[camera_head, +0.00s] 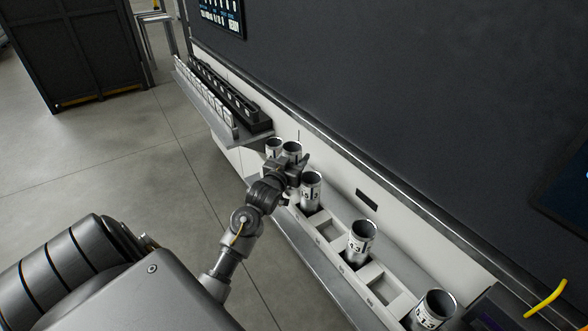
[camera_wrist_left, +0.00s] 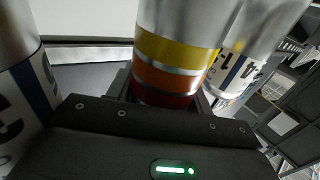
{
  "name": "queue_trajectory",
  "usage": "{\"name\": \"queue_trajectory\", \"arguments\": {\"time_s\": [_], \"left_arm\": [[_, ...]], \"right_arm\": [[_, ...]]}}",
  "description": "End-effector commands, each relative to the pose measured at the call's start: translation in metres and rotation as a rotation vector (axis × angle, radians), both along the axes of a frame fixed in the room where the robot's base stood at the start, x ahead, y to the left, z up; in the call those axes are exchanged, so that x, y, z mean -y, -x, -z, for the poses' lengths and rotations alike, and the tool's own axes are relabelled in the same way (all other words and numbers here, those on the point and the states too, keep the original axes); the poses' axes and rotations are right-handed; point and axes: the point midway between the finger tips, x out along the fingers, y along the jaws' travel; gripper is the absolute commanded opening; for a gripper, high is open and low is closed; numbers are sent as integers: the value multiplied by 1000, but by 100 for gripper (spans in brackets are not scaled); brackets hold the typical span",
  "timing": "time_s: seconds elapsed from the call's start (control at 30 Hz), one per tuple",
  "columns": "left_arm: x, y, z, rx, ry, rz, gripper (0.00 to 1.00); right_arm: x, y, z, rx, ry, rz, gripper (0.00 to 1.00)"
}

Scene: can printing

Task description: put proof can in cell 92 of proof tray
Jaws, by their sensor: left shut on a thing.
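My left gripper (camera_head: 287,165) is shut on a metal can with yellow, orange and red bands (camera_wrist_left: 178,62), seen in the left wrist view. In the head view the held can seems to be the one at the fingertips (camera_head: 291,148); its lower part is hidden by the gripper. It is upright or nearly so over the far end of the light tray (camera_head: 328,231), which has square cells. I cannot tell whether it touches the tray. Cell numbers are not legible. My right gripper is not in view.
Labelled cans stand close by: one behind (camera_head: 273,145), one just nearer (camera_head: 311,188). Two more stand farther along the tray (camera_head: 361,240) (camera_head: 433,309), with empty cells between. A shelf with a dark rack (camera_head: 230,97) is beyond. A dark wall panel (camera_head: 400,110) borders the right.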

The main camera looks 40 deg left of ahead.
Motion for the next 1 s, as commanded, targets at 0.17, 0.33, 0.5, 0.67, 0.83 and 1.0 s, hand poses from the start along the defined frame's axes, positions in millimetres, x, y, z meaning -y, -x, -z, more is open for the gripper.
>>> {"name": "queue_trajectory", "arguments": {"time_s": [0.17, 0.33, 0.5, 0.67, 0.83, 1.0], "left_arm": [[-2, 1, 5, 1, 0, -3, 30], [-2, 1, 27, -2, 3, -4, 30], [-2, 2, 41, 0, 0, -4, 30], [-2, 2, 41, 1, 0, -4, 30], [-2, 2, 44, 1, 0, -4, 30], [-2, 2, 43, 1, 0, -4, 69]], "right_arm": [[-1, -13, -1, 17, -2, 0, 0], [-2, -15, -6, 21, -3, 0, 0], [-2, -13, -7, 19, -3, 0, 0], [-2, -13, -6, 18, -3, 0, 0], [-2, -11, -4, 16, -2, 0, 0], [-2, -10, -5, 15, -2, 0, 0]]}}
